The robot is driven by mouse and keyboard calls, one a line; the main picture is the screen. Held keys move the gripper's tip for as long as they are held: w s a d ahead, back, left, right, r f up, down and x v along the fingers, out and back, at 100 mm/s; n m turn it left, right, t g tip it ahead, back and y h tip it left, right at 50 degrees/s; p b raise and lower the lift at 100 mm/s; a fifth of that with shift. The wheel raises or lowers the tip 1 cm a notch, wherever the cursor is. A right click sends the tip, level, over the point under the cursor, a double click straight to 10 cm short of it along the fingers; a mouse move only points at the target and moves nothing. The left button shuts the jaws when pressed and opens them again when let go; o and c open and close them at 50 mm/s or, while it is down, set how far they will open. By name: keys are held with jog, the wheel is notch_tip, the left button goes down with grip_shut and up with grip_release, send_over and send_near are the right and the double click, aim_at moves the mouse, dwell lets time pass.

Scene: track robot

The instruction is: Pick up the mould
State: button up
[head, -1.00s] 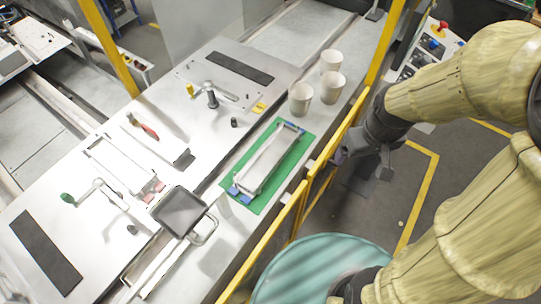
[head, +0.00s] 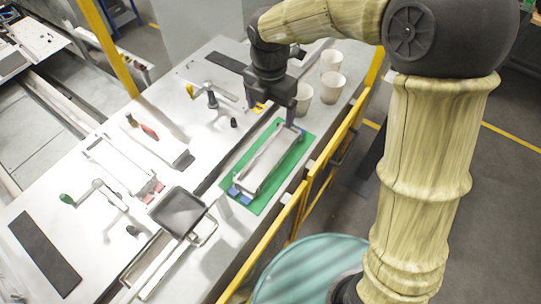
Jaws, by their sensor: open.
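The mould (head: 268,160) is a long, light grey tray-like piece with blue ends. It lies on a green mat (head: 250,206) on the grey worktable. My gripper (head: 274,112) is above the far end of the mould and points down. Its fingers are apart, with one near the mould's far blue end. I cannot tell whether that finger touches it. My gripper hides part of the table behind it, and nothing shows between its fingers.
Several white cups (head: 331,87) stand just right of my gripper. A yellow rail (head: 318,167) runs along the table's near edge. A dark square pan (head: 177,211) and a metal frame (head: 118,163) lie to the left. A teal drum (head: 308,272) stands below the rail.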

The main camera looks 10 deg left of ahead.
jog(key=p, duration=0.3)
send_over(270, 156)
jog(key=f, duration=1.2)
jog(key=shift+w+f, duration=0.1)
jog(key=shift+w, duration=0.1)
jog(key=shift+s+f, duration=0.15)
jog(key=shift+f, duration=0.15)
jog(key=shift+s+f+p, duration=0.1)
jog(key=shift+f+p, duration=1.2)
jog(key=shift+f, duration=1)
jog(key=c, duration=1.8)
